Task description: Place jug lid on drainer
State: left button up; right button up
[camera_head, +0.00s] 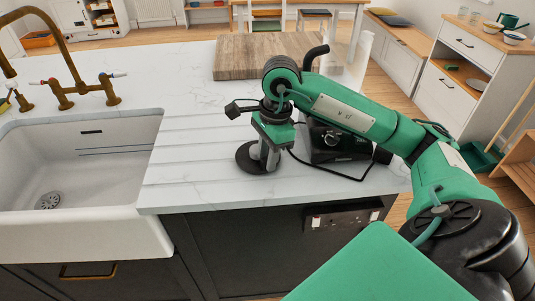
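A round black disc (246,158), which looks like the jug lid, is at the right part of the drainer. The drainer (190,171) is the grooved white worktop to the right of the sink. My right gripper (265,158) points down at the disc, its grey fingers over the disc's right part. The fingers overlap the disc in the picture, and I cannot tell whether they grip it. The disc looks flat and on or very close to the worktop. My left gripper is out of view.
A black appliance with a dial (335,143) stands just right of my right gripper, its cord looping in front. A wooden board (240,57) lies at the back. The white sink (80,170) and brass tap (62,50) are left. Worktop between sink and gripper is clear.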

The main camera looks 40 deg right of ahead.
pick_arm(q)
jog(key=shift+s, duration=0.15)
pick_arm(e)
jog(key=shift+o, duration=0.5)
jog(key=shift+r, duration=0.15)
